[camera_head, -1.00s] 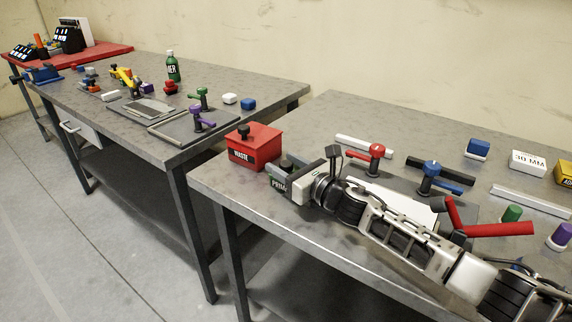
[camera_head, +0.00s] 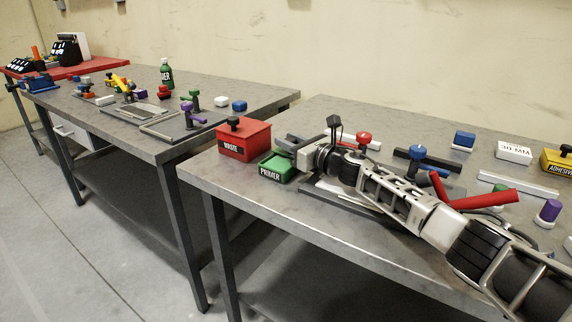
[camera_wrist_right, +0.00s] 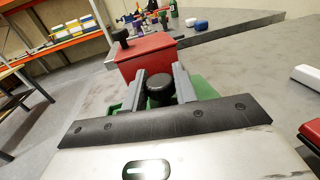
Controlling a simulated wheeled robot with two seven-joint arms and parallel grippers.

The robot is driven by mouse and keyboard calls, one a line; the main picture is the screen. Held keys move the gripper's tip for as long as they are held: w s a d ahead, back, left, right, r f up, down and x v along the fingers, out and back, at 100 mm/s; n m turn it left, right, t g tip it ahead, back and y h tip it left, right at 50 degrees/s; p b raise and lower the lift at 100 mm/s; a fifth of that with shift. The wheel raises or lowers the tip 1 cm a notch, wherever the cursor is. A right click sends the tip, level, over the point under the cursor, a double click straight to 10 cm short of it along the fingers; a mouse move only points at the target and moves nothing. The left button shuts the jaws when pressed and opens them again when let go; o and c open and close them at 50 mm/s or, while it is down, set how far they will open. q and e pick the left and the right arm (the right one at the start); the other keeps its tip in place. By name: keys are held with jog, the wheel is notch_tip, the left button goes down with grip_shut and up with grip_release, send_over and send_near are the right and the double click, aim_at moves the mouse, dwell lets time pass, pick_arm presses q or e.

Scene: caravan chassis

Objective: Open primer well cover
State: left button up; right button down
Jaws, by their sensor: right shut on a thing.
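The green primer well (camera_head: 270,173), labelled PRIMER, sits near the left front corner of the nearer bench, beside the red waste box. My right gripper (camera_head: 288,144) is over and behind it in the head view. In the right wrist view my right gripper (camera_wrist_right: 160,86) has its two grey fingers on either side of a round black knob (camera_wrist_right: 160,90), shut on it. Green of the well or its cover (camera_wrist_right: 204,88) shows below and beside the fingers. The join between cover and well is hidden, so I cannot tell whether the cover is raised. My left gripper is out of view.
The red waste box (camera_head: 243,140) with a black knob stands just left of the primer well. Red-handled (camera_head: 364,137) and blue-handled (camera_head: 417,154) clamps stand right of my gripper. A second bench (camera_head: 130,130) with tools and a green bottle (camera_head: 166,74) lies left, across a gap.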

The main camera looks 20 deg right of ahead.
jog(key=shift+w+d+f, duration=0.1)
jog(key=shift+w+d, duration=0.05)
jog(key=shift+d, duration=0.15)
jog(key=c, duration=1.1)
grip_release()
